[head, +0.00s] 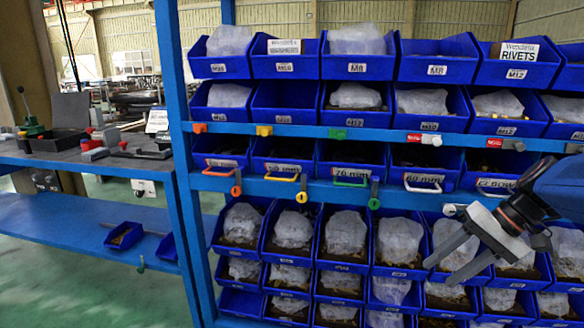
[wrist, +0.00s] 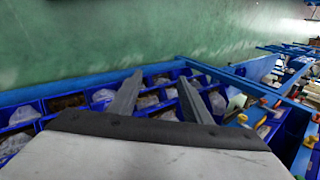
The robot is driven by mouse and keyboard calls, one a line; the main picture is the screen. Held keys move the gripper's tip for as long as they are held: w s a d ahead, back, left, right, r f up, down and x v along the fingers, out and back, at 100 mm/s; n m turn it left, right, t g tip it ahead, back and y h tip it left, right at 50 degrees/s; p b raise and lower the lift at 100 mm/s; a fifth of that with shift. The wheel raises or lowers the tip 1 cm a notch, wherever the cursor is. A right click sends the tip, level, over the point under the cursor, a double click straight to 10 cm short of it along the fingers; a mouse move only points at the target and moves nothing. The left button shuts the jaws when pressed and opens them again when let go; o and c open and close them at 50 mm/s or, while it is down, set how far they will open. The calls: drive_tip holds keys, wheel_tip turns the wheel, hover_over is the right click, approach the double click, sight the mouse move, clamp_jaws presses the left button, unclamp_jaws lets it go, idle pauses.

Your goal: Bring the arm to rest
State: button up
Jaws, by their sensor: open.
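My gripper (head: 453,257) is at the right of the head view, in front of the lower rows of blue bins. Its two grey fingers point left and downward, stand apart and hold nothing. The wrist view also shows the open gripper (wrist: 157,95), with bins behind the fingers. My arm comes in from the right edge of the head view. I cannot tell whether the fingers touch any bin.
A blue rack (head: 172,95) holds rows of blue bins with bagged parts. At left, a workbench (head: 85,160) carries small tools, and a small blue bin (head: 123,235) lies on its lower shelf. Green floor (head: 80,290) is clear at the lower left.

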drive_tip(key=s+a+f+n+t+h, duration=0.1)
drive_tip(key=s+a+f+n+h, duration=0.1)
drive_tip(key=s, duration=0.4)
drive_tip(key=s+a+f+n+t+h, duration=0.1)
drive_tip(key=s+a+f+h, duration=0.2)
drive_tip(key=s, duration=0.3)
drive_tip(key=shift+f+n+t+h, duration=0.4)
drive_tip(key=shift+f+h, duration=0.25)
drive_tip(key=shift+h, duration=0.15)
